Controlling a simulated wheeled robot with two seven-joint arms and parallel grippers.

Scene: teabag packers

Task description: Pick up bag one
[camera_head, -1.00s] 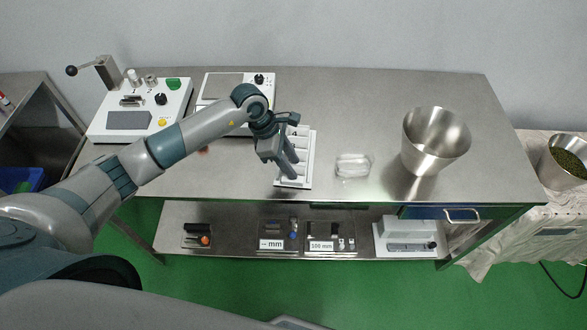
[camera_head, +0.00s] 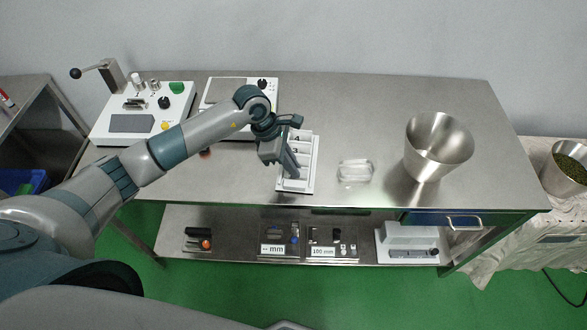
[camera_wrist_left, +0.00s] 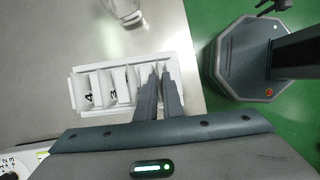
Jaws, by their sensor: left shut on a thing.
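A white rack (camera_head: 310,160) with numbered compartments stands near the front edge of the steel table. In the left wrist view the rack (camera_wrist_left: 76,92) shows the digits 4 and 3; the other digits are hidden by my fingers. My left gripper (camera_head: 292,174) reaches down into the front end of the rack. In the left wrist view its fingers (camera_wrist_left: 161,76) are close together, shut on a thin white piece (camera_wrist_left: 157,69), seemingly bag one. The fingers hide most of it, and I cannot read its number. My right gripper is not in view.
A clear glass dish (camera_head: 355,171) lies right of the rack, with a steel bucket (camera_head: 438,148) beyond it. A white scale (camera_head: 222,90) and a lever machine (camera_head: 130,123) stand at the left. The table's back right is clear.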

